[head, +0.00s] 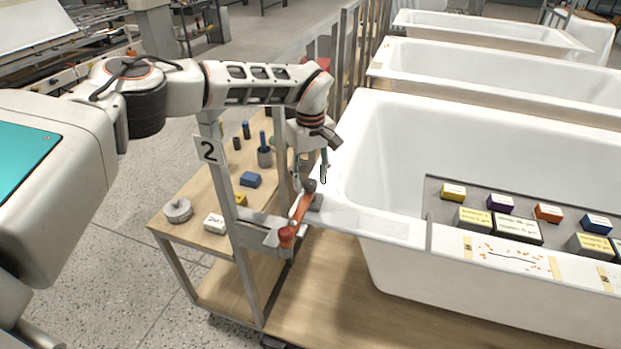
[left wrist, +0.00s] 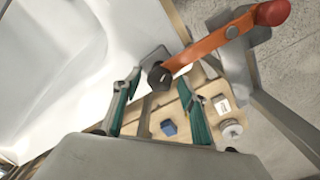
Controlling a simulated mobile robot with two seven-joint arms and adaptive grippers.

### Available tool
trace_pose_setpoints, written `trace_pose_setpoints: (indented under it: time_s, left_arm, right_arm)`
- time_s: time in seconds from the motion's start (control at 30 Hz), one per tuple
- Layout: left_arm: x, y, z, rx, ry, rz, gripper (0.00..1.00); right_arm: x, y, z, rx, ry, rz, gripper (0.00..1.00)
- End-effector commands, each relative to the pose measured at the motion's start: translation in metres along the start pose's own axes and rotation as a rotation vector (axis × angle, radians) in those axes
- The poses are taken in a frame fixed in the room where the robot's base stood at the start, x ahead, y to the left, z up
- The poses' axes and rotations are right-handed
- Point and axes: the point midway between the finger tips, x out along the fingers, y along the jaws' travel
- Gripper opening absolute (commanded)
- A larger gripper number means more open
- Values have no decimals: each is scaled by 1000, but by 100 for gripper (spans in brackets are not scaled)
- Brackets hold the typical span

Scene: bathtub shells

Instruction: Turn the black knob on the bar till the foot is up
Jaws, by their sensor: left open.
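The orange bar (head: 300,209) is a clamp arm with a red end (head: 286,236), at the corner of the nearest white bathtub (head: 385,226). The black knob (head: 309,186) sits at its far end, above a grey square plate (head: 317,202) by the tub rim. My left gripper (head: 310,170) is open just above the knob. In the left wrist view the black knob (left wrist: 160,77) appears between the two teal fingers, with no clear contact. The orange bar (left wrist: 213,42) runs up right from it. The foot under the knob is hidden; I cannot tell its height.
A wooden cart (head: 190,201) with a post marked 2 (head: 208,150) holds a blue block (head: 251,180), a grey round part (head: 178,210) and other small items. A grey tray (head: 433,190) with several coloured boxes lies across the tub. More tubs stand behind.

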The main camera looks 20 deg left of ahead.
Motion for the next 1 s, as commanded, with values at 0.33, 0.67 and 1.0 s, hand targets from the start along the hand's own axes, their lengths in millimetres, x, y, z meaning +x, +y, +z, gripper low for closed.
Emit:
trace_pose_setpoints:
  time_s: [0.33,0.67,1.0]
  left_arm:
    - [0,0,0,0,0,0,4]
    - [-2,0,0,-49,0,0,4]
    - [-3,0,0,-288,0,-1,4]
  right_arm:
    - [0,0,0,1,0,0,40]
    - [-2,0,-5,2,4,1,40]
    - [-10,3,-23,0,14,3,40]
